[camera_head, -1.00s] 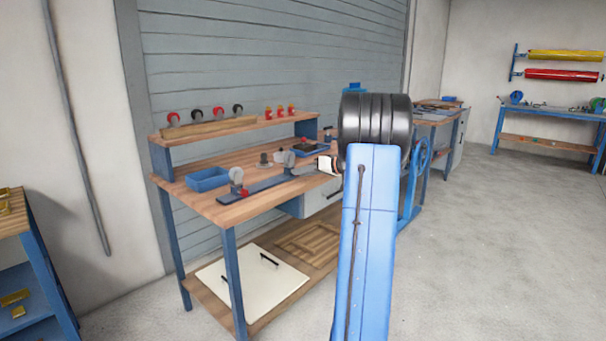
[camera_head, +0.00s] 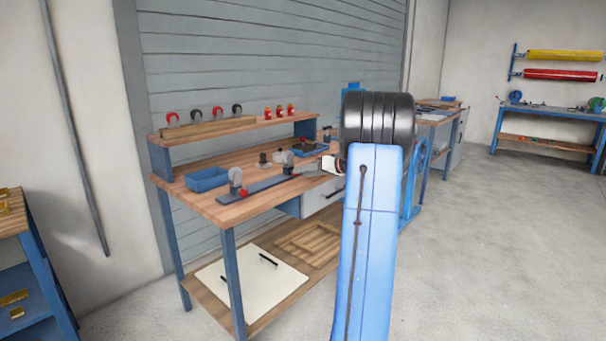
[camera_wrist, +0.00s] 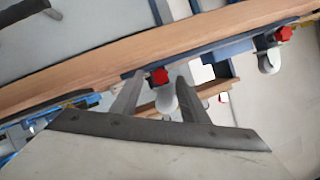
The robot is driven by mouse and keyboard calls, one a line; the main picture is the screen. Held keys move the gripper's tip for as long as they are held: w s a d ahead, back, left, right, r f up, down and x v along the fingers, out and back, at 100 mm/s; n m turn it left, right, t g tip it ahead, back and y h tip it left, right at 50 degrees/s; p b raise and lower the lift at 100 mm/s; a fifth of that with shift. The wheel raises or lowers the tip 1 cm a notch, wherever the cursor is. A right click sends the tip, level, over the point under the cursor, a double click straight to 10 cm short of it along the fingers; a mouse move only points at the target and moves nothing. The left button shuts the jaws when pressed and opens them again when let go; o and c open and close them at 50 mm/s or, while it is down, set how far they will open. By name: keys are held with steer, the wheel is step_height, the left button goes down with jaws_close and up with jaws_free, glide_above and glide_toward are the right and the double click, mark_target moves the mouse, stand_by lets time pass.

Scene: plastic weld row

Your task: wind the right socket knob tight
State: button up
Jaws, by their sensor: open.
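A dark flat rail (camera_head: 266,187) lies along the front of the wooden bench and bears two grey sockets. The left socket (camera_head: 236,176) has a red knob (camera_head: 244,192) at its foot. The right socket (camera_head: 288,158) stands farther along the rail, and its knob cannot be made out in the head view. My gripper (camera_head: 302,172) is beside the right socket, its fingers pointing left. In the wrist view my gripper (camera_wrist: 163,78) is open, with a red knob (camera_wrist: 160,76) and a pale socket (camera_wrist: 166,100) seen between the fingers. I cannot tell whether they touch it. The other red knob (camera_wrist: 283,34) is at upper right.
A blue tray (camera_head: 207,179) sits at the bench's left end, and a dark blue tray (camera_head: 310,149) farther back. A raised shelf (camera_head: 235,127) holds several red and black items and red bottles. Open floor lies to the right.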

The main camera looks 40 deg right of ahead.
steer(key=v, duration=1.6)
steer(key=shift+w, duration=0.1)
steer(key=shift+a+f+n+t+h, duration=1.2)
steer(key=shift+a+f+n+t, duration=0.8)
steer(key=shift+f, duration=1.25)
steer(key=w, duration=1)
steer(key=w+a, duration=0.1)
steer(key=w, duration=0.5)
jaws_close()
